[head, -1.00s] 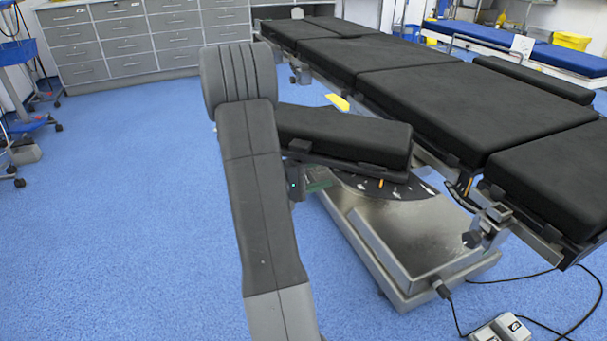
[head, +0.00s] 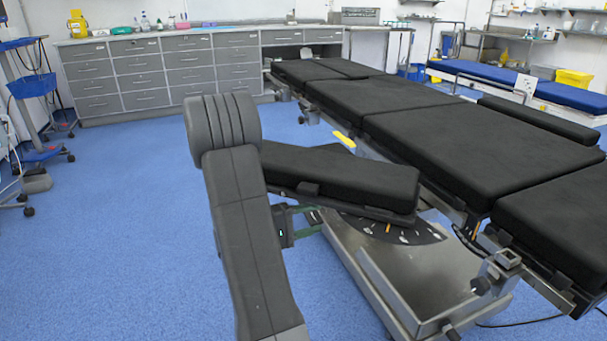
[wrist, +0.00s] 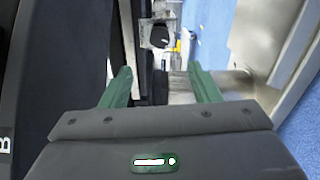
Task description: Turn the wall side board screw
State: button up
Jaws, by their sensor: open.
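The black operating table (head: 440,128) runs from the lower right to the back. A padded side board (head: 345,180) juts out beside it, over a dark fan-shaped plate.
The metal table base (head: 410,270) stands close to my gripper. A yellow part (head: 344,140) sticks out behind the side board. Grey drawer cabinets (head: 160,70) line the back wall. A blue trolley (head: 35,90) stands at left.

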jog(key=b+x, duration=0.3)
jog(key=x, duration=1)
jog(key=shift+d, duration=0.2)
jog(key=p+v, duration=0.3)
jog(key=v, duration=1.1)
jog(key=w+d+n+p, duration=0.5)
jog(key=d+n+p, duration=0.25)
jog(key=d, duration=0.55)
jog(key=v, duration=0.6)
jog(key=shift+s, duration=0.15)
jog(key=shift+a, duration=0.1)
dwell(0.5)
